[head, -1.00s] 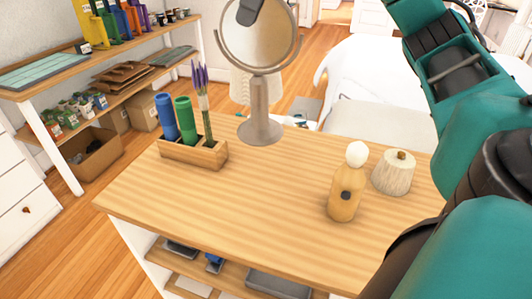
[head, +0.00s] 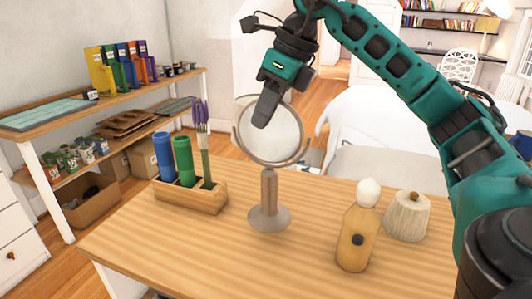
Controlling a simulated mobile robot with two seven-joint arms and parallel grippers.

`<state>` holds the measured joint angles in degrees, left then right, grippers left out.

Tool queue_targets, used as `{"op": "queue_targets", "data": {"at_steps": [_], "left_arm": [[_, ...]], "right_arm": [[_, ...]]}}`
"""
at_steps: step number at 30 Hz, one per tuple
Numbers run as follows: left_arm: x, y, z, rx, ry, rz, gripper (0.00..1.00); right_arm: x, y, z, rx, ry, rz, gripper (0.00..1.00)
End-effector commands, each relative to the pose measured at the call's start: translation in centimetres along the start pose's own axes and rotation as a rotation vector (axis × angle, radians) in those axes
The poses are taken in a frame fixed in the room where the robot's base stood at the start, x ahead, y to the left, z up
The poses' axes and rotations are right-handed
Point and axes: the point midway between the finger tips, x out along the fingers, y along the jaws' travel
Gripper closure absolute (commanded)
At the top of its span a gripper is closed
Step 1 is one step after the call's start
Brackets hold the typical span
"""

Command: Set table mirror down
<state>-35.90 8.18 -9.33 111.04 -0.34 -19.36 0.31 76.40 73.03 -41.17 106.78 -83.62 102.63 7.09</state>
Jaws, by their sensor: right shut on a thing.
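The table mirror (head: 269,140) is round, with a grey-brown frame, stem and round base. It is upright at the middle of the wooden table top (head: 190,255). Its base appears to be on the wood, though I cannot tell whether a small gap is left. My right gripper (head: 264,112) comes down from above and is shut on the upper rim of the mirror, its finger overlapping the glass. The far finger is hidden. My left gripper is not in view.
A wooden holder (head: 190,198) with blue and green cylinders and lavender stands left of the mirror. An amber bottle (head: 357,238) with a white stopper and a pale lidded jar (head: 408,217) stand at the right. The front of the table top is clear.

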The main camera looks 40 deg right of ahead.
Motion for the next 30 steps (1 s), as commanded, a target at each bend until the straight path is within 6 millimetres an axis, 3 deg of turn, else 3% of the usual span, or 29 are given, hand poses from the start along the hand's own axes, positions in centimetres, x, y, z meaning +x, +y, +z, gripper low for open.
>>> {"op": "queue_targets", "data": {"at_steps": [15, 21, 28, 29, 30], "left_arm": [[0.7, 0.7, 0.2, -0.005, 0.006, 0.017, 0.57], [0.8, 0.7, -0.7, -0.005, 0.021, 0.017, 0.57], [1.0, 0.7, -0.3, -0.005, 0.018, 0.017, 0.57], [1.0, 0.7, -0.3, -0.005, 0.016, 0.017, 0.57], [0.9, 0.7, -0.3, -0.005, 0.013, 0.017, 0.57]], "right_arm": [[5.5, -0.2, -2.3, 0.0, -0.003, -0.002, 1.0], [5.7, -0.2, -2.3, -0.002, -0.005, -0.001, 1.0], [6.1, -0.2, -2.5, -0.001, -0.004, -0.001, 1.0], [6.1, -0.2, -2.5, -0.001, -0.002, 0.0, 0.82], [6.0, -0.2, -2.5, -0.001, -0.002, -0.001, 0.78]]}}
